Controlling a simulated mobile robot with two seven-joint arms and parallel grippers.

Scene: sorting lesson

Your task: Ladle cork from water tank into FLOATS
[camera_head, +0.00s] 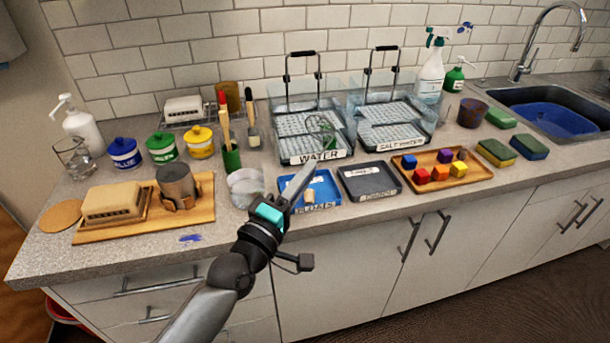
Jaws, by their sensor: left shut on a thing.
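The water tank (283,150) is a clear box with a wire-handled rack inside and a WATER label. The blue FLOATS tray (330,190) lies in front of it. A small tan piece that looks like the cork (309,196) lies in this tray. My left gripper (281,206) is low over the tray's left side, shut on a long grey handle (309,169). The handle slants up and right towards the water tank. A green-rimmed round shape, perhaps the ladle's head (320,126), shows at the tank; its exact depth is unclear. My right gripper is out of view.
A dark tray (370,195) and a wooden tray of coloured blocks (482,172) lie to the right. The salt water tank (435,122) stands behind them.

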